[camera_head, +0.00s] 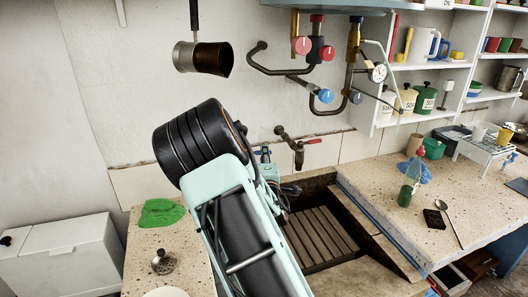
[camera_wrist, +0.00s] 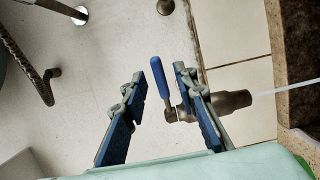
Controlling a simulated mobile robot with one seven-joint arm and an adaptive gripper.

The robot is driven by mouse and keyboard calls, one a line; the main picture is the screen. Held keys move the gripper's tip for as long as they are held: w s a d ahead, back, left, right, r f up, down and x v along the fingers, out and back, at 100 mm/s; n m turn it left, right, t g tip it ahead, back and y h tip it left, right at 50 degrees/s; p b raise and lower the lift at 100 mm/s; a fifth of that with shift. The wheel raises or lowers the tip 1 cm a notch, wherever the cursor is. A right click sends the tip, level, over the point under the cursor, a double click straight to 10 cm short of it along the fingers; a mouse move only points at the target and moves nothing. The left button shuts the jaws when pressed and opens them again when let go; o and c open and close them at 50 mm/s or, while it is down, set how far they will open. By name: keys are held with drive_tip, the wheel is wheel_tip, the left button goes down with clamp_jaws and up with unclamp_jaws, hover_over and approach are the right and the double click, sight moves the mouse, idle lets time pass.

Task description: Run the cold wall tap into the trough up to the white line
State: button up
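The cold tap (camera_wrist: 232,102) has a blue lever (camera_wrist: 158,78), which stands between the two fingers of my gripper (camera_wrist: 160,76) in the wrist view. The fingers are apart; the lever is nearer the right finger, and contact cannot be told. A thin pale streak, apparently water (camera_wrist: 288,89), leaves the tap's mouth. In the head view the blue lever (camera_head: 264,151) barely shows beside my arm, which hides most of the tap and gripper. The stone trough (camera_head: 359,204) has a slatted bottom; I cannot make out a white line or a water level in it.
A red-levered tap (camera_head: 299,150) is on the wall just right of the cold tap. Pipes with red and blue knobs (camera_head: 326,96) hang above. A dark pot (camera_head: 203,58) hangs at upper left. A green cloth (camera_head: 161,212) and a metal strainer (camera_head: 163,262) lie on the left counter.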

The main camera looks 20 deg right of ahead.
drive_tip(key=shift+x, duration=1.2)
drive_tip(key=shift+c, duration=0.3)
clamp_jaws()
